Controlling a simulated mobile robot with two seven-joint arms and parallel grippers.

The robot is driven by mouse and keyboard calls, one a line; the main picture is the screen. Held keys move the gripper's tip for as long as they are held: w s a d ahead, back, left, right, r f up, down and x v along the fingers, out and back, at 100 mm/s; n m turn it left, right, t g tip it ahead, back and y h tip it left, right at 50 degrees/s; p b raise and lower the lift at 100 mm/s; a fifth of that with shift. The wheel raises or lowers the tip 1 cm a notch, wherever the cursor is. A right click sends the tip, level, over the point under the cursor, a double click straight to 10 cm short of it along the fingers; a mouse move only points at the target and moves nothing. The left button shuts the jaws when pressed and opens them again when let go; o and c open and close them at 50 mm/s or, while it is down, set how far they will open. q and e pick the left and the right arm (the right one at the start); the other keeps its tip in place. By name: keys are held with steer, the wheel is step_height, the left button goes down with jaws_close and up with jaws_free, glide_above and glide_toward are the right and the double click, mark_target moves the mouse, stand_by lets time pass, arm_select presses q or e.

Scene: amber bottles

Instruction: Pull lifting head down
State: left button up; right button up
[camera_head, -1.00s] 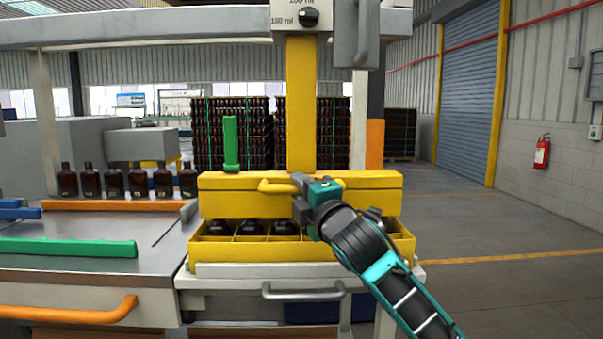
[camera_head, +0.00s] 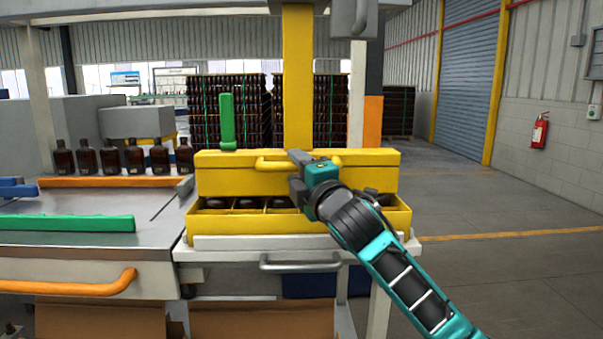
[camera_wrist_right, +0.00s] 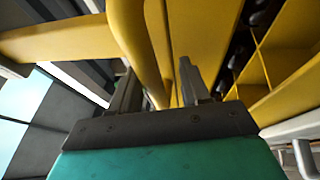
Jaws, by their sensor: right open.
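The lifting head is a wide yellow block (camera_head: 228,178) on a yellow vertical column (camera_head: 297,80) in the head view. A yellow bar handle (camera_head: 272,165) is on its front. The head hangs just above a yellow divided crate (camera_head: 270,226) whose dark bottle tops (camera_head: 247,203) show in the gap. My right gripper (camera_head: 298,162) is at the handle's middle. In the right wrist view its fingers (camera_wrist_right: 158,88) are apart with the handle bar (camera_wrist_right: 140,45) running between or just beyond them; firm contact cannot be told. My left gripper is not in view.
The crate stands on a white cart with a grey handle (camera_head: 300,263). A green upright peg (camera_head: 227,120) rises behind the head. At left is a bench with amber bottles (camera_head: 110,158), a green bar (camera_head: 65,223) and an orange handle (camera_head: 70,286). The floor at right is clear.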

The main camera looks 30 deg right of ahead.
arm_select(q)
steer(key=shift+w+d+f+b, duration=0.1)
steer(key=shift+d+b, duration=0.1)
steer(key=shift+b, duration=0.25)
arm_select(e)
steer(key=v, duration=1.3)
